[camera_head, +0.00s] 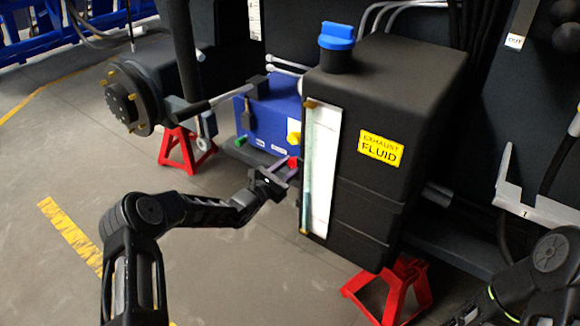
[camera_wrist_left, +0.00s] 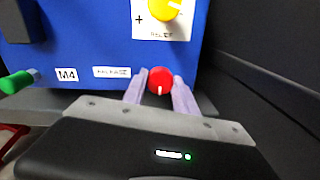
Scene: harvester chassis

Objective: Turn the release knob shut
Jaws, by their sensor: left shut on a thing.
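The release knob is a small red knob with a white mark, seen in the left wrist view (camera_wrist_left: 160,80) low on the front of a blue box (camera_wrist_left: 90,40). A label reading "RELEASE" (camera_wrist_left: 112,72) is to its left. In the head view the red knob (camera_head: 293,162) sits beside the black tank. My left gripper (camera_head: 283,168) reaches it from the front, and in the left wrist view its pale fingers (camera_wrist_left: 160,92) are on both sides of the knob, shut on it. The white mark points down toward the gripper. My right arm shows at the lower right; its gripper is out of view.
A yellow knob (camera_wrist_left: 162,8) is above the red one, and a green knob (camera_wrist_left: 16,82) is at the left. A black exhaust fluid tank (camera_head: 385,150) stands close on the right. Red stands (camera_head: 186,150) are on the floor. Open floor lies at the front left.

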